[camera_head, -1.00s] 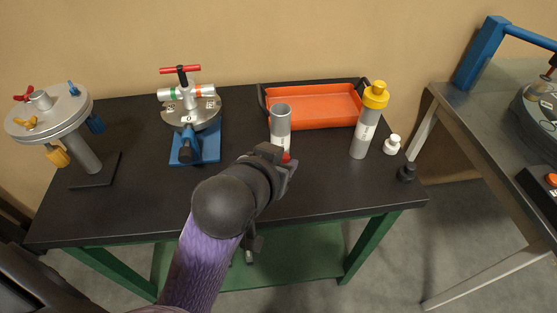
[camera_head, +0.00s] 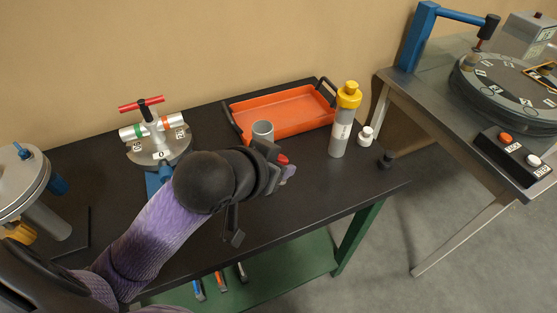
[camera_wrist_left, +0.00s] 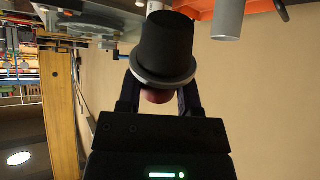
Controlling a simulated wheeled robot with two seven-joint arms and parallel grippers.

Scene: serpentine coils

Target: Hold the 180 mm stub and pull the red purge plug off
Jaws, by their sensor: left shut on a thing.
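The grey cylindrical stub (camera_head: 262,130) stands on the dark table in front of the orange tray. Its lower part is hidden behind my left gripper. My left gripper (camera_head: 276,158) is shut on the red plug (camera_head: 283,159). In the left wrist view, a black tapered body with a grey rim (camera_wrist_left: 165,50) sits beyond the fingers, and the reddish part (camera_wrist_left: 157,95) is between them. The black body appears apart from the grey cylinder (camera_wrist_left: 228,18) beside it, though depth is hard to judge. My right gripper is not in view.
An orange tray (camera_head: 236,122) lies behind. A yellow-capped bottle (camera_head: 342,130), a white cap (camera_head: 366,136) and a black cap (camera_head: 386,159) stand to the right. A clamp fixture (camera_head: 158,150) is at left. The table's front right is clear. A metal table (camera_head: 400,90) is beyond.

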